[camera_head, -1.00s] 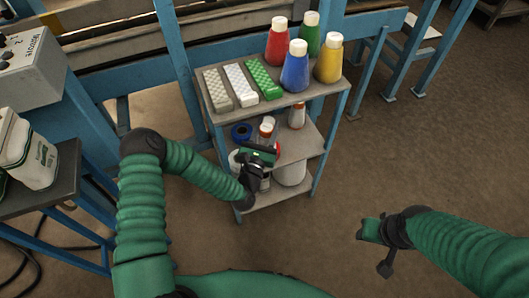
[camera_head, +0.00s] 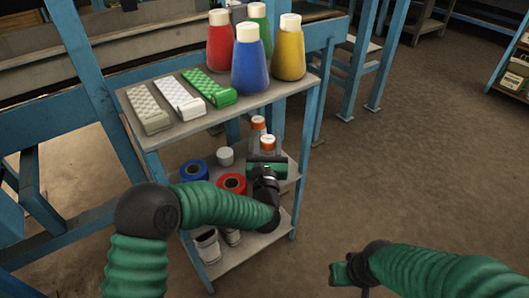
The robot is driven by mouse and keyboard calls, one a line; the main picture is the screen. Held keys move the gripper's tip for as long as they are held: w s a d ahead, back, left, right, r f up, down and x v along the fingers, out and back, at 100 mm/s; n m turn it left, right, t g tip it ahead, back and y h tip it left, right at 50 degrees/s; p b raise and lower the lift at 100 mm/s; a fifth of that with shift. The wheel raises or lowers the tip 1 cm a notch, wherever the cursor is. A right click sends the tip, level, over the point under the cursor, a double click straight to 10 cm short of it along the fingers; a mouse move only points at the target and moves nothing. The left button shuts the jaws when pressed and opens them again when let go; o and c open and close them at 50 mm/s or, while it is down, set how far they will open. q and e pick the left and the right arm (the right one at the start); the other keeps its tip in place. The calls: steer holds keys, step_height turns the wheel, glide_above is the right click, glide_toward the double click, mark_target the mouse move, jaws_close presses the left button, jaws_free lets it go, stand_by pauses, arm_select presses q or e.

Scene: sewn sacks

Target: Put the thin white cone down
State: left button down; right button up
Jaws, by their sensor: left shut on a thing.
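A blue spool (camera_head: 194,171), a red spool (camera_head: 232,184) and a small white cup (camera_head: 225,157) share the middle shelf. White containers (camera_head: 207,246) stand below. The top shelf (camera_head: 200,120) holds red, green, blue and yellow cones and three ribbed blocks.

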arm_select(q)
step_height(320, 180, down, 2)
steer(key=shift+r, duration=0.1)
steer(key=c, duration=0.8)
jaws_free()
arm_select(e)
steer(key=shift+f, duration=0.5)
arm_select(q)
steer(key=shift+s, duration=0.1)
arm_select(e)
steer(key=shift+r, duration=0.1)
arm_select(q)
steer(key=s+p, duration=0.1)
steer(key=s, duration=0.3)
steer(key=s+f+p, duration=0.1)
steer(key=s, duration=0.2)
steer(key=s+f+p, duration=0.1)
steer(key=s+p, duration=0.1)
steer(key=s, duration=0.2)
steer(key=shift+s+a+f, duration=0.1)
steer(key=shift+s+a, duration=0.1)
steer(key=shift+s, duration=0.15)
arm_select(e)
steer(key=v, duration=0.2)
steer(key=w+v, duration=0.1)
steer(key=v, duration=0.1)
steer(key=shift+s+r, duration=0.1)
steer(key=shift+r, duration=0.05)
